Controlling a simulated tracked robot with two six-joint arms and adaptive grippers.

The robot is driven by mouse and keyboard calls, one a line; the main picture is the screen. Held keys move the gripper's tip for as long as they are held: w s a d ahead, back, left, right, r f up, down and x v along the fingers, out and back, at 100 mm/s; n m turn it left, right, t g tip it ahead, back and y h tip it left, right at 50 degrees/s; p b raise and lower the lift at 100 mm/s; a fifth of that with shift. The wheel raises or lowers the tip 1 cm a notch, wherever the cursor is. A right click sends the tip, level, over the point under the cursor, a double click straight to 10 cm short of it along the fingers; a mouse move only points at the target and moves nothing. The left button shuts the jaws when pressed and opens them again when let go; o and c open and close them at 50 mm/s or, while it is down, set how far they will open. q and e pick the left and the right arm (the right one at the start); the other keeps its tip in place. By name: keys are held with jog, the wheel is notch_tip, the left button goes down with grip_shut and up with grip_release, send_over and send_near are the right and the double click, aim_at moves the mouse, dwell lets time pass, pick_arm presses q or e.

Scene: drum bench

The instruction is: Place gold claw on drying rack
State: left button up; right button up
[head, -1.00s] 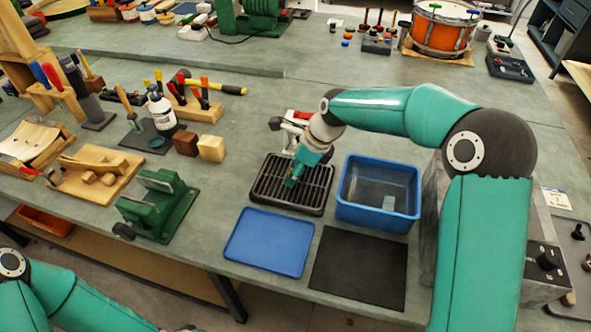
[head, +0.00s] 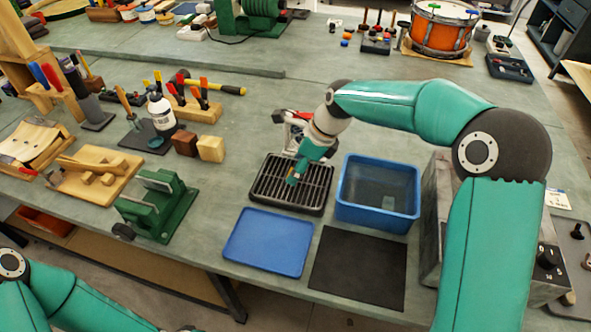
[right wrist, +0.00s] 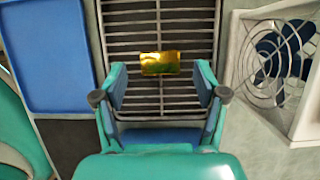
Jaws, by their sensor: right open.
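The gold claw (right wrist: 160,64) shows in the right wrist view as a small shiny gold piece over the bars of the dark drying rack (right wrist: 190,25), and it looks to lie on them. My right gripper (right wrist: 160,85) is open, with one finger on either side of the claw and clear of it. In the head view the same gripper (head: 297,174) points down at the drying rack (head: 315,200), and I cannot make out the claw there. My left gripper is out of view; only part of my left arm shows at the bottom left.
A blue tub (head: 405,217) stands right of the rack. A blue tray (head: 268,242) and a black mat (head: 358,268) lie in front. A white-framed fan (right wrist: 285,60) stands close beside the rack. A green clamp stand (head: 160,205) is to the left.

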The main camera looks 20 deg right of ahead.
jog(key=v, duration=1)
jog(key=shift+f, duration=0.1)
